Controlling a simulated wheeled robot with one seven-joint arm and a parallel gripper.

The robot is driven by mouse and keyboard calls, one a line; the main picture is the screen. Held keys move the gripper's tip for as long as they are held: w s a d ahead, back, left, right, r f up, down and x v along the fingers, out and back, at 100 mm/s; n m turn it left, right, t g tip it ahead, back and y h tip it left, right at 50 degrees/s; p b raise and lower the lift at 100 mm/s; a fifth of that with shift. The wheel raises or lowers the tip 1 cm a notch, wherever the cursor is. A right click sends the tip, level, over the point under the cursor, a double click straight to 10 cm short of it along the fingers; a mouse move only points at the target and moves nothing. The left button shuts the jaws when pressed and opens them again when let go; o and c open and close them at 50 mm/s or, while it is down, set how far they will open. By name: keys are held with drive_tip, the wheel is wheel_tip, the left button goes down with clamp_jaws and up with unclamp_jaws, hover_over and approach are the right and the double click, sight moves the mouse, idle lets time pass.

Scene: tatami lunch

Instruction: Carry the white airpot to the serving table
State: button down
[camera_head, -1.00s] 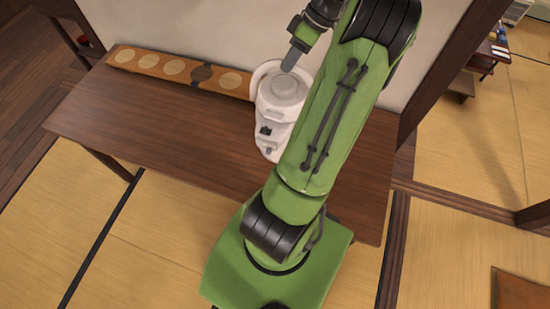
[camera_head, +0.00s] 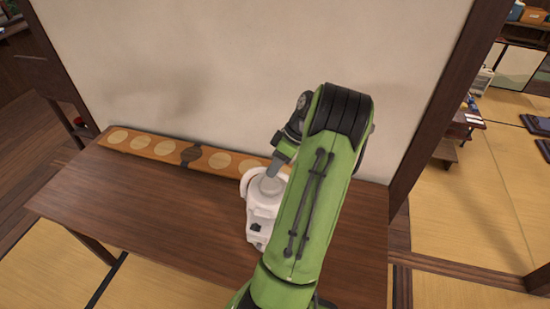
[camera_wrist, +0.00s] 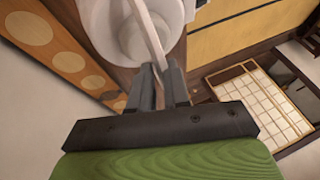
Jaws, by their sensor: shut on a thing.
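The white airpot (camera_head: 262,212) is at the dark wooden table (camera_head: 150,205), towards the right half, partly hidden behind my green arm. I cannot tell whether its base touches the tabletop. My gripper (camera_head: 272,172) is over the pot's top. In the wrist view, my gripper (camera_wrist: 160,88) is shut on the pale carrying handle, which crosses above the round lid of the airpot (camera_wrist: 128,32). The pot looks upright. Its lower far side is hidden by my arm.
An orange-brown strip with pale discs (camera_head: 165,148) lies along the table's back edge, against a plain wall (camera_head: 250,60). The table's left half is clear. A dark wooden post (camera_head: 440,100) stands to the right, with tatami floor (camera_head: 460,200) beyond.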

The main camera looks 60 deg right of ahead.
drive_tip(key=shift+f, duration=0.15)
drive_tip(key=shift+s+a, duration=0.1)
drive_tip(key=c, duration=1.4)
unclamp_jaws()
drive_tip(key=shift+f, duration=0.2)
drive_tip(key=o, duration=0.3)
drive_tip(key=shift+r, duration=0.1)
